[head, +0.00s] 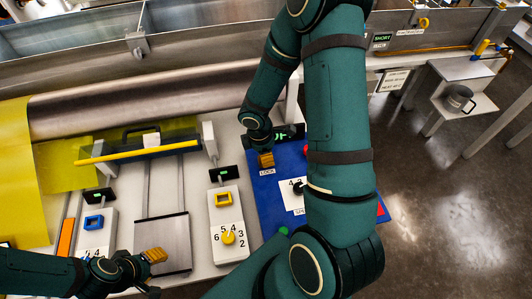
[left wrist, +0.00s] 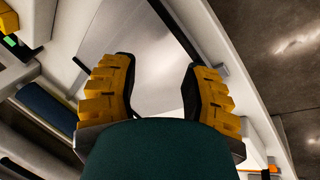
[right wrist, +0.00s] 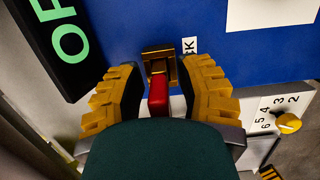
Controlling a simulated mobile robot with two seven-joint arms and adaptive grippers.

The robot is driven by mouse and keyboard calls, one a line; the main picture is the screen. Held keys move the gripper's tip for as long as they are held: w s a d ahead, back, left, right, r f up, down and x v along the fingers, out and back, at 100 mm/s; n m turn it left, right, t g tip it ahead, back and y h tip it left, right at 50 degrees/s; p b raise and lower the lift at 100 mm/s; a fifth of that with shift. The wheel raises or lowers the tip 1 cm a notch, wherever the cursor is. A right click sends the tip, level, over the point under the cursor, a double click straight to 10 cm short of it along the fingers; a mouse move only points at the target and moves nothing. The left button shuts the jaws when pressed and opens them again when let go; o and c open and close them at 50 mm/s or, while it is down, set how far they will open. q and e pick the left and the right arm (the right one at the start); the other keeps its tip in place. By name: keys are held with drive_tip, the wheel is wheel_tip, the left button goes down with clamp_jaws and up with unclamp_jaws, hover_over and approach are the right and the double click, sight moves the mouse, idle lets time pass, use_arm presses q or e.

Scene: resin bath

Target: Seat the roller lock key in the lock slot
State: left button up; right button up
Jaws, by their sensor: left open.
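In the right wrist view, a red key handle (right wrist: 158,92) stands between the two yellow fingers of my right gripper (right wrist: 159,72). The fingers are apart, with a gap on each side of the handle. Just beyond it is a brass-brown lock block (right wrist: 158,58) on a blue panel, beside a partly hidden label. How deep the key sits in the slot cannot be told. In the head view my right gripper (head: 265,160) is over the LOCK label, hiding the key. My left gripper (head: 152,256) is open and empty; the left wrist view shows its spread fingers (left wrist: 158,75).
The blue panel (head: 268,198) carries a white numbered plate (head: 289,202). A black sign with green letters (right wrist: 60,40) is close to my right gripper. A numbered yellow dial (head: 228,238) stands left of the panel. A grey plate (head: 162,243) is near my left gripper.

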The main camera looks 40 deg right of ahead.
use_arm(q)
drive_tip(key=shift+r, duration=0.1)
use_arm(e)
drive_tip(key=shift+r, duration=0.1)
